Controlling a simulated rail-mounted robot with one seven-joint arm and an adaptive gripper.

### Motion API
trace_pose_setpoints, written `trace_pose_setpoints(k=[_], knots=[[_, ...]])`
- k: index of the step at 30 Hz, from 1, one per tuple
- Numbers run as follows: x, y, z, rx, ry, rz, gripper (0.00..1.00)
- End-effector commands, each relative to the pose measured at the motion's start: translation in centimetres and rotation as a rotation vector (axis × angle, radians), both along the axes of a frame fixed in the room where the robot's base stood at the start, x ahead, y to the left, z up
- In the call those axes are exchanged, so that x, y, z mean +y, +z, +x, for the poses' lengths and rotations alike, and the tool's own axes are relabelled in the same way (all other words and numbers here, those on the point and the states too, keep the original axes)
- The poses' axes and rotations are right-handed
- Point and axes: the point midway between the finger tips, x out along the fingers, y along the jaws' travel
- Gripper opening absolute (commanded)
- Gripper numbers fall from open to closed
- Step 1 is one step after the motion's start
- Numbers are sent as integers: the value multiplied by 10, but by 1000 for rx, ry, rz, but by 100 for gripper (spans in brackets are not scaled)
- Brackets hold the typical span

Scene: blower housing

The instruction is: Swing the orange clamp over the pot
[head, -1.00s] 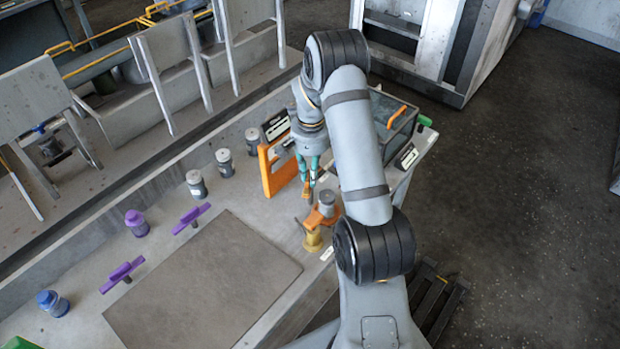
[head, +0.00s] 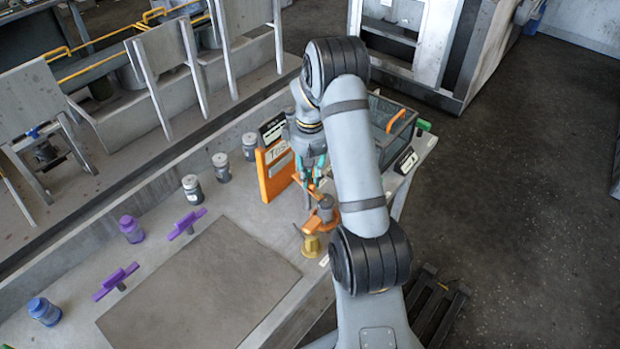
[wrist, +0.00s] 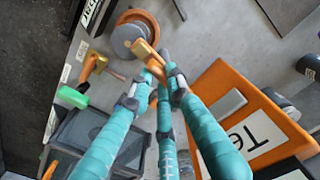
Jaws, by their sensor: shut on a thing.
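The orange clamp (wrist: 150,62) shows in the wrist view as a short arm with a rounded end beside the grey pot. In the head view, it is a small orange piece (head: 315,190) under my gripper (head: 310,182). My gripper's teal fingers (wrist: 160,84) are shut on the clamp. The pot (wrist: 127,40) is a grey cylinder within an orange ring. It also shows in the head view (head: 326,205), just right of and below the fingertips. The clamp's rounded end overlaps the pot's edge in the wrist view; I cannot tell whether they touch.
An orange-framed sign (head: 272,172) stands close left of my gripper. A dark open box (head: 397,122) lies behind, and a yellow fixture (head: 311,245) stands in front of the pot. Several bottles and purple handles (head: 187,222) line the bench. The brown mat (head: 200,285) is clear.

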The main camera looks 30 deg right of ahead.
Motion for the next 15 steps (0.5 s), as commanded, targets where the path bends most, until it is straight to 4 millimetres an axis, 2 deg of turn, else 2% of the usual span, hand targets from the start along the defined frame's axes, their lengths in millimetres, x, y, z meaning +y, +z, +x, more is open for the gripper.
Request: trace_pose_setpoints(k=[6,15], knots=[[-1,1,1,-2,105,0,0],[-1,1,2,-2,164,0,0]])
